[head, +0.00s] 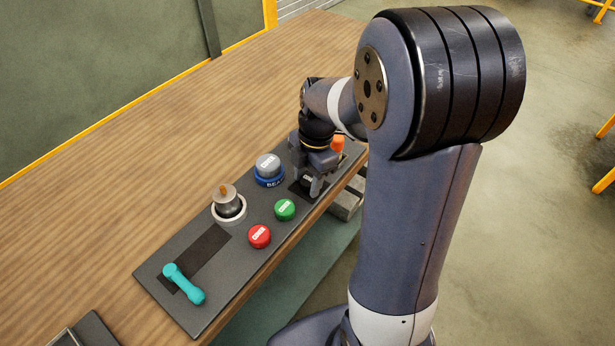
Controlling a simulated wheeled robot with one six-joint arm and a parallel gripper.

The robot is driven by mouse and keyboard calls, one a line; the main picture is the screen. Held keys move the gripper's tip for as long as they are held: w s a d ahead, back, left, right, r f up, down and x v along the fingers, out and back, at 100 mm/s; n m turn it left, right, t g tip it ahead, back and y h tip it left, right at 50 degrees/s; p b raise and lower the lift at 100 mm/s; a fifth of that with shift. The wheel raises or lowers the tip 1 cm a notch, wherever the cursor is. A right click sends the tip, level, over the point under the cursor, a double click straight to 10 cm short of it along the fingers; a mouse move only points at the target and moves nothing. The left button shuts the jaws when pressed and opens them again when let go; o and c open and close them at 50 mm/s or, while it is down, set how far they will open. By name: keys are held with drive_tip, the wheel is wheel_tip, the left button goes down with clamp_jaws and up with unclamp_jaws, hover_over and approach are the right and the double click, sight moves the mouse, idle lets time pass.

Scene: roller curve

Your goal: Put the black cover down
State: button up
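My gripper (307,184) points down over the far right end of the grey control panel (180,245). Its fingers are low, close to the panel surface. A small black piece (306,181) shows between the fingertips, above a dark patch on the panel. It may be the black cover, but it is too small and too hidden to be sure. I cannot tell whether the fingers grip it or only stand around it. An orange piece (337,144) shows just right of the gripper; what it belongs to is unclear.
The panel lies on a wooden table (130,160). It bears a blue-ringed grey button (268,168), a green button (285,209), a red button (260,236), a grey knob (229,203) with an orange mark, and a teal lever (184,284). The table left of the panel is clear.

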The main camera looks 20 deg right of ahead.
sight(305, 181)
drive_tip(key=shift+o, duration=1.3)
drive_tip(key=shift+r, duration=0.1)
wheel_tip(305, 181, up, 12)
drive_tip(key=d+p, duration=0.1)
drive_tip(key=shift+w+d, duration=0.25)
drive_tip(key=shift+d, duration=0.15)
drive_tip(key=f, duration=0.4)
drive_tip(key=a+f, duration=0.1)
drive_tip(key=f, duration=0.7)
drive_tip(key=shift+s+a+f+b, duration=0.1)
drive_tip(key=shift+s+a+b, duration=0.25)
drive_tip(key=shift+a+b, duration=0.05)
wheel_tip(305, 181, up, 3)
drive_tip(key=shift+r, duration=0.5)
